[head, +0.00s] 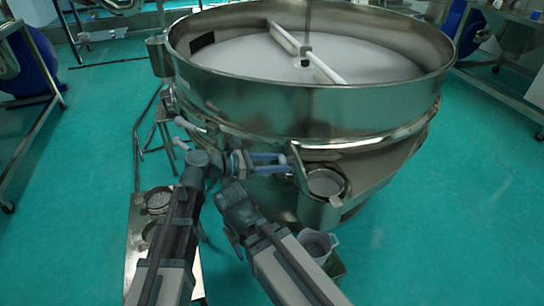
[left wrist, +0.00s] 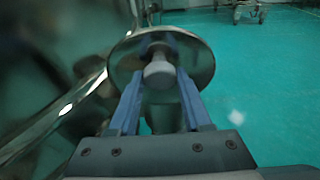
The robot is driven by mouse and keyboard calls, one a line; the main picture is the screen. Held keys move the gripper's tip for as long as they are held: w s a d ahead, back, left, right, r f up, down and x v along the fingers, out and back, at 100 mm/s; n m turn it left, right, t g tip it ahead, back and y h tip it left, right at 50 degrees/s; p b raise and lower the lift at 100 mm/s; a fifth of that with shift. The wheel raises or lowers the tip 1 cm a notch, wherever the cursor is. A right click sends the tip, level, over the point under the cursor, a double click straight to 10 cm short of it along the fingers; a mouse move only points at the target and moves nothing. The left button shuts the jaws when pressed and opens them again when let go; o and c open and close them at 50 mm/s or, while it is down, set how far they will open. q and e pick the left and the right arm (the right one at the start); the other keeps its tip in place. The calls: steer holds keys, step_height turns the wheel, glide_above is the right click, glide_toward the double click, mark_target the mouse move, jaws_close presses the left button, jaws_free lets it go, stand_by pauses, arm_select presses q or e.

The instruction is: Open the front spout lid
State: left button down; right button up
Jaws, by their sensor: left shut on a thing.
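The large round steel sieve (head: 300,105) stands in front of me. Its front spout (head: 326,184) shows a round mouth at the lower right of the drum. My left gripper (head: 284,163) reaches in from the left, just left of the spout, with its blue fingers pointing right. In the left wrist view the fingers are shut on the pale knob (left wrist: 159,72) of a round shiny lid (left wrist: 196,62), which faces the camera. In the head view the lid seems edge-on and upright beside the spout mouth. My right arm shows at lower middle; its fingers are not visible.
A pale bucket (head: 317,244) stands on the floor below the spout. A metal plate with round gauges (head: 157,202) is at lower left. Pale handles (head: 187,125) stick out from the drum's left side. Open green floor lies left and right.

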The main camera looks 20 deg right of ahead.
arm_select(q)
steer(key=shift+d+r, duration=0.15)
steer(key=shift+d, duration=0.1)
steer(key=shift+c, duration=1.8)
jaws_free()
steer(key=shift+a, duration=0.1)
steer(key=p+v, duration=0.3)
steer(key=v, duration=1)
steer(key=shift+a+r+p, duration=0.3)
steer(key=shift+r+p, duration=0.05)
